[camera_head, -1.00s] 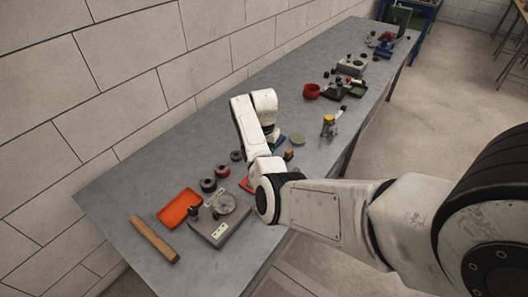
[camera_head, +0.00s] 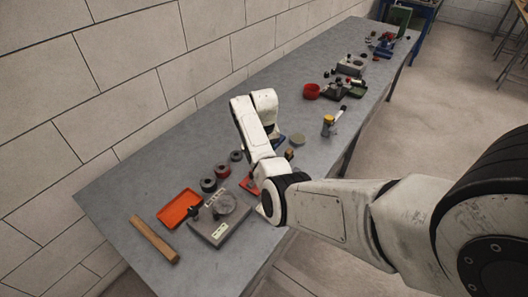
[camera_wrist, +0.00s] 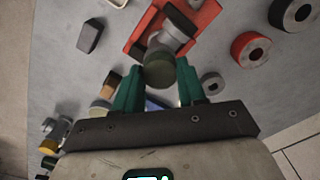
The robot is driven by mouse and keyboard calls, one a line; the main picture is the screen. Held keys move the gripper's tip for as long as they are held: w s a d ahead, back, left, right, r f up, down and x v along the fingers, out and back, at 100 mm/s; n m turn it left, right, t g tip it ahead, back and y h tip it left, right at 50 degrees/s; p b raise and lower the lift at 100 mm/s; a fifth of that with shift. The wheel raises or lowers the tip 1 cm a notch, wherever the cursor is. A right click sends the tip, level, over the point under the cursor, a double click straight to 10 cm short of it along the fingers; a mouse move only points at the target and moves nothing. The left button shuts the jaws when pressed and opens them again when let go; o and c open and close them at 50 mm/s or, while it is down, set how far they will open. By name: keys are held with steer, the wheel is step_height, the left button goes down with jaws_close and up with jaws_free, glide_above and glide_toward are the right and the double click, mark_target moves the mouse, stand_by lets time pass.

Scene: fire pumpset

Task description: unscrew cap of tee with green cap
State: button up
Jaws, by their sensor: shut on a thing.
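In the wrist view, the dark green round cap (camera_wrist: 159,75) faces my camera on the end of a grey metal tee (camera_wrist: 166,42). The tee sits in a red holder (camera_wrist: 204,24) on the bench. My gripper (camera_wrist: 160,80), with two green fingers, is shut on the cap, one finger on each side. In the head view the red holder (camera_head: 247,187) is mostly hidden behind my arm, and the cap and the fingers cannot be made out.
The grey bench (camera_head: 150,190) runs along a block wall. Black and red rings (camera_head: 222,171) lie close by. An orange tray (camera_head: 179,208), a grey device (camera_head: 221,219) and a wooden bar (camera_head: 154,239) are at the near end. A yellow-topped fitting (camera_head: 328,124) stands farther along.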

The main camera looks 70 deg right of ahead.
steer(key=n, duration=0.4)
steer(key=shift+n, duration=0.3)
stand_by(0.3)
steer(key=shift+n, duration=1)
steer(key=n, duration=0.2)
steer(key=shift+n, duration=0.3)
steer(key=n, duration=0.3)
steer(key=shift+n, duration=0.3)
steer(key=shift+r, duration=2.5)
